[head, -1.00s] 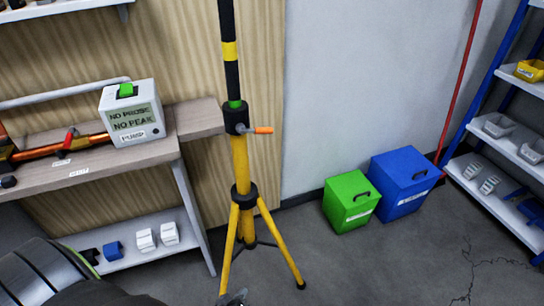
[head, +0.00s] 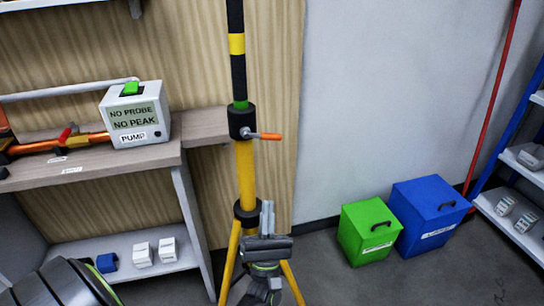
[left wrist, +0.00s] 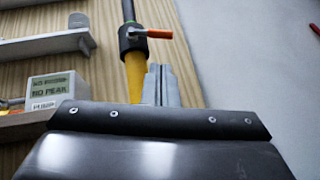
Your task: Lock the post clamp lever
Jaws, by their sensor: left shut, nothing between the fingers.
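The post clamp is a black collar (head: 241,122) on the yellow tripod post (head: 246,178). Its orange-tipped lever (head: 267,136) sticks out to the right, about level. A black post with a yellow band (head: 237,44) rises from the clamp, with a green ring just above the collar. My left gripper (head: 267,214) is shut and empty, pointing up in front of the lower post, below the lever. In the left wrist view the gripper fingers (left wrist: 160,86) show below the clamp (left wrist: 131,42) and its orange lever (left wrist: 159,33). My right gripper is not in view.
A bench at left carries a pump box (head: 134,115) and an orange tool (head: 75,141). A green bin (head: 367,234) and a blue bin (head: 428,216) stand on the floor at right. The space right of the lever is clear up to the wall.

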